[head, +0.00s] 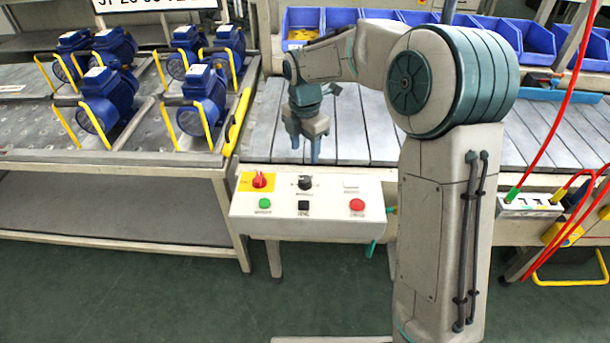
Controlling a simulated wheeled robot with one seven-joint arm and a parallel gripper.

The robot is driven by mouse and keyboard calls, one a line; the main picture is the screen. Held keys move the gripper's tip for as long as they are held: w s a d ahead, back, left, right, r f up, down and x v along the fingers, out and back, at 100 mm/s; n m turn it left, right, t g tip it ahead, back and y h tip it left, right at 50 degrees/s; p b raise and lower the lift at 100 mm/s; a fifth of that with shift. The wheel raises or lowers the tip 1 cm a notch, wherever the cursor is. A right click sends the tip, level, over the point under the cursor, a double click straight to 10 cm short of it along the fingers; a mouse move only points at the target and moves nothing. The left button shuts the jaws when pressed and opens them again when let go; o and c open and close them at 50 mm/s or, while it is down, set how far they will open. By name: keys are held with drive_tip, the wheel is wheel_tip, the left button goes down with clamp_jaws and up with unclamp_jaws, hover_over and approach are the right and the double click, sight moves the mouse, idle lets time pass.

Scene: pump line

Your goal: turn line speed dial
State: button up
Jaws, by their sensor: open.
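The control panel (325,217) is a pale sloped box fixed to the front of the line. A black dial (305,183) sits at its upper middle; its label is too small to read. A red knob on a yellow plate (260,180) is to the dial's left. Below are a green button (265,203), a black square button (303,205) and a red button (357,205). My gripper (305,152) is open and empty, pointing down over the slatted line surface, behind and above the dial in the picture. It touches no control that I can see.
A cart (130,170) with several blue pumps (110,98) and yellow handles stands left. Blue bins (300,22) line the back. Red hoses (565,110) hang at the right near a socket box (528,204). Green floor (130,290) is open in front of the cart.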

sight(305, 179)
wheel_tip(305, 179, down, 10)
idle(0.3)
drive_tip(key=shift+c, duration=0.3)
drive_tip(key=c, duration=0.9)
